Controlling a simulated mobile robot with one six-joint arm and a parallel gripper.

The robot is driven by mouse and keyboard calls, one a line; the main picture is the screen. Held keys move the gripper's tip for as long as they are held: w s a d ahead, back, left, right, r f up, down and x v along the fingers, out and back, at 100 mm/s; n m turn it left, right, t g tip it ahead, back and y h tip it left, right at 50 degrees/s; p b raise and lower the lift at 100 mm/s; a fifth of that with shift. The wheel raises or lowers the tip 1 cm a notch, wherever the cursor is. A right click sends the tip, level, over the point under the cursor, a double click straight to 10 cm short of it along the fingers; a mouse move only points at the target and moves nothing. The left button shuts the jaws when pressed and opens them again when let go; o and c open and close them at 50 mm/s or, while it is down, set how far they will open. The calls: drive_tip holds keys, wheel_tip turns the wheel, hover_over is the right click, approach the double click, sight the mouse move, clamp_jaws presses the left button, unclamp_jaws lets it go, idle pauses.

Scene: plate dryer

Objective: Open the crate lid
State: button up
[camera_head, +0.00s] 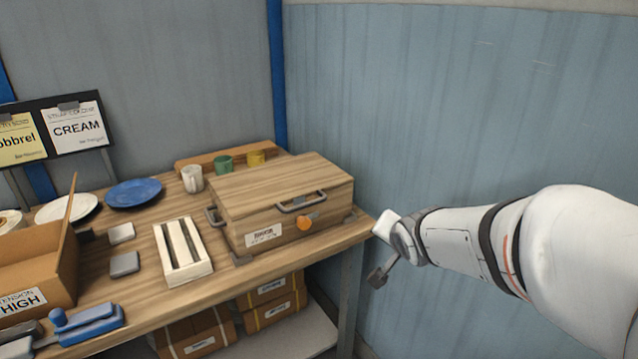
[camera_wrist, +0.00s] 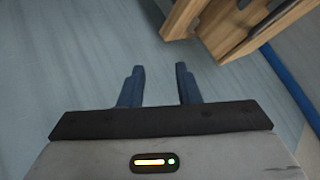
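The wooden crate (camera_head: 272,233) stands at the right end of the table, with its flat lid (camera_head: 275,180) shut. A grey handle (camera_head: 302,201) and an orange round knob (camera_head: 305,223) are on its front, beside a white label. Another grey handle (camera_head: 214,216) is on its left side. My gripper (camera_head: 377,277) is to the right of the crate, beyond the table's edge and apart from it. In the wrist view my gripper (camera_wrist: 159,68) has its two dark fingers spread apart with nothing between them.
Mugs (camera_head: 192,179) stand behind the crate on the left. A white slotted rack (camera_head: 182,252), a blue plate (camera_head: 134,193) and an open cardboard box (camera_head: 40,272) are to the left. Boxes (camera_head: 270,290) sit below the table. A blue wall is close on the right.

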drive_tip(key=w+a+m+t+y+b, duration=0.1)
drive_tip(key=w+a+m+t+y, duration=0.15)
drive_tip(key=w+a, duration=0.3)
drive_tip(key=m+y+b, duration=0.2)
drive_tip(key=y, duration=0.4)
approach(311, 204)
drive_tip(key=f+x, duration=0.1)
drive_tip(key=x, duration=0.3)
drive_tip(key=shift+t, duration=0.45)
drive_tip(key=x, duration=0.6)
drive_tip(key=shift+w+a+r, duration=0.15)
drive_tip(key=shift+w+a, duration=0.05)
drive_tip(key=shift+a, duration=0.05)
clamp_jaws()
